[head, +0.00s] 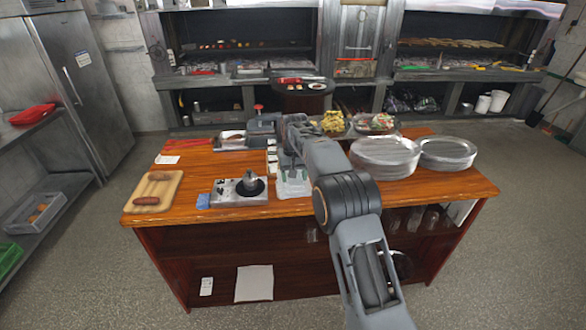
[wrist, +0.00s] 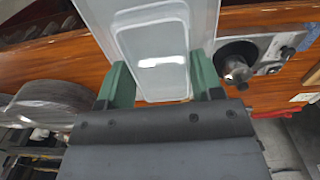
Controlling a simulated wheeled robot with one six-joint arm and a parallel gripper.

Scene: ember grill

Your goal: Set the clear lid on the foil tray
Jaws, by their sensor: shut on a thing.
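The clear lid (wrist: 152,22) is a translucent, rectangular piece with raised inner edges. It fills the middle of the wrist view, between the two green fingers of my gripper (wrist: 159,78), which is shut on it. In the head view my gripper (head: 291,160) is over the middle of the wooden counter, with the pale lid (head: 293,188) below it. I cannot tell the lid's height above the counter. A grey metal tray (head: 222,147) with pale contents lies behind and left; I cannot tell whether it is the foil tray. My arm and the lid hide part of the counter.
A device with a dark round top (head: 225,197) stands left of the lid, beside a board with sausages (head: 166,188). Plate stacks (head: 385,158) stand to the right. Food trays (head: 331,131) stand behind. A red-handled press (head: 262,127) is at the back. Bare wood shows at right.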

